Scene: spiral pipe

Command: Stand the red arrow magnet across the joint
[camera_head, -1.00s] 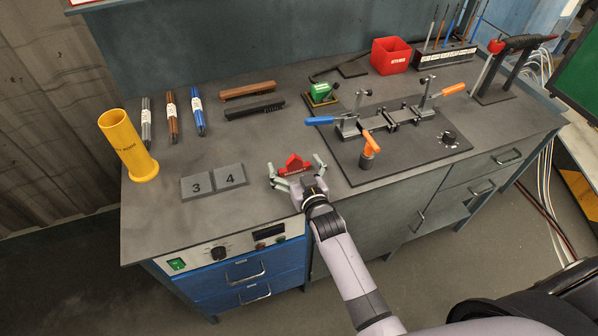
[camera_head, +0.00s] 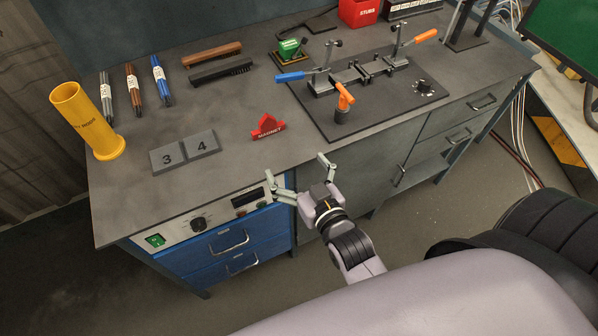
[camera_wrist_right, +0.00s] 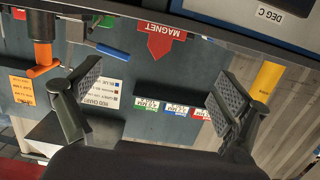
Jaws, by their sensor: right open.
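My right gripper (camera_head: 297,169) is open and empty, in front of the bench edge and apart from the magnet. The clamp fixture (camera_head: 318,107) is a dark plate to the right, with blue- and orange-handled clamps. Whether a pipe joint lies between the clamps is too small to tell. My left gripper is not in view.
A yellow cup (camera_head: 88,122) stands farther left. Labelled tubes, brushes and a red STUBS bin (camera_head: 359,13) stand behind. Bench around the magnet is clear.

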